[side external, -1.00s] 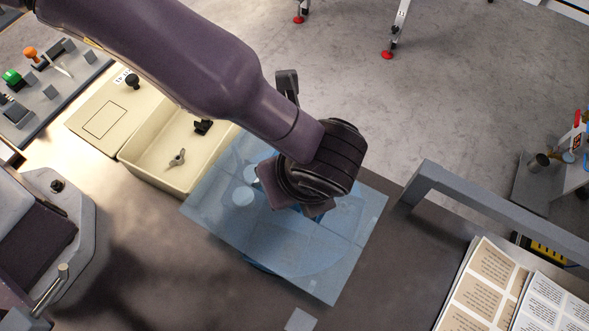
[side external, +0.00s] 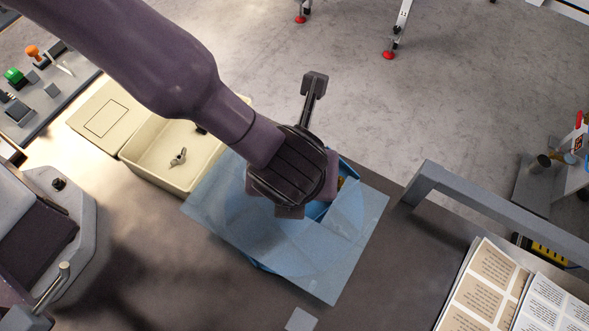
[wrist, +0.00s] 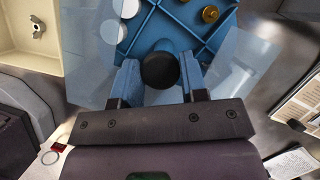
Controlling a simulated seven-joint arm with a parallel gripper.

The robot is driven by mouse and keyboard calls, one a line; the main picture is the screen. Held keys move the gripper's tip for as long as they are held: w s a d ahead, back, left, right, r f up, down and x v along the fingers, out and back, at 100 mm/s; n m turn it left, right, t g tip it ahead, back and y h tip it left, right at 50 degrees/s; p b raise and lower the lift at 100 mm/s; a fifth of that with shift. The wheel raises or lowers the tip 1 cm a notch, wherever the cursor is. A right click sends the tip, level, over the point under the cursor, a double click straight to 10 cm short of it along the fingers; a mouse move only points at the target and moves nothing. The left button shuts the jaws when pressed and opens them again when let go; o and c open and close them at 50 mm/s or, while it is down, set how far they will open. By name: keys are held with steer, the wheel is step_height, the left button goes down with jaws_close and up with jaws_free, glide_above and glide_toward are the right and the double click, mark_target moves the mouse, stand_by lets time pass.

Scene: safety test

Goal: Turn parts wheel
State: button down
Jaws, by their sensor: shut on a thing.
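The parts wheel (wrist: 172,22) is a blue round tray with walled compartments. In the side view its blue edge (side external: 347,168) shows right of my gripper (side external: 290,207); my wrist hides much of it. A clear bluish cover plate (side external: 325,270) lies over part of it. In the wrist view, brass round parts (wrist: 210,14) sit in an uncovered compartment. My gripper (wrist: 160,78) is shut on a round black knob (wrist: 160,70), with a blue finger on each side.
A cream bin (side external: 165,165) with a small metal part (side external: 178,157) stands left of the wheel. A grey frame bar (side external: 490,205) and printed sheets (side external: 485,290) lie to the right. A control panel (side external: 45,85) is at upper left. The front tabletop (side external: 170,275) is mostly clear.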

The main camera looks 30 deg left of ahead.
steer(key=shift+a+m+t+h, duration=0.15)
steer(key=shift+m+h, duration=0.4)
steer(key=shift+m, duration=0.9)
steer(key=shift+d+m+t+h, duration=0.15)
steer(key=shift+m+h, duration=0.4)
steer(key=shift+m, duration=0.9)
steer(key=shift+a+m+h, duration=0.1)
steer(key=shift+m+h, duration=0.45)
steer(key=shift+m, duration=0.9)
steer(key=shift+a+m+h, duration=0.1)
steer(key=shift+m+h, duration=0.45)
steer(key=shift+m, duration=0.9)
steer(key=shift+w+m+g+h, duration=0.1)
steer(key=shift+m+g+h, duration=0.4)
steer(key=shift+m, duration=0.9)
steer(key=shift+m+g+h, duration=0.3)
steer(key=shift+m+g, duration=0.3)
steer(key=shift+m, duration=0.8)
steer(key=shift+m+g+h, duration=0.3)
steer(key=shift+m+g, duration=0.7)
steer(key=shift+m, duration=1.4)
steer(key=shift+a+m, duration=0.1)
steer(key=shift+m, duration=0.4)
steer(key=c, duration=0.7)
jaws_free()
steer(key=shift+r, duration=0.1)
steer(key=v, duration=1.3)
steer(key=shift+w, duration=0.15)
steer(key=shift+c, duration=0.3)
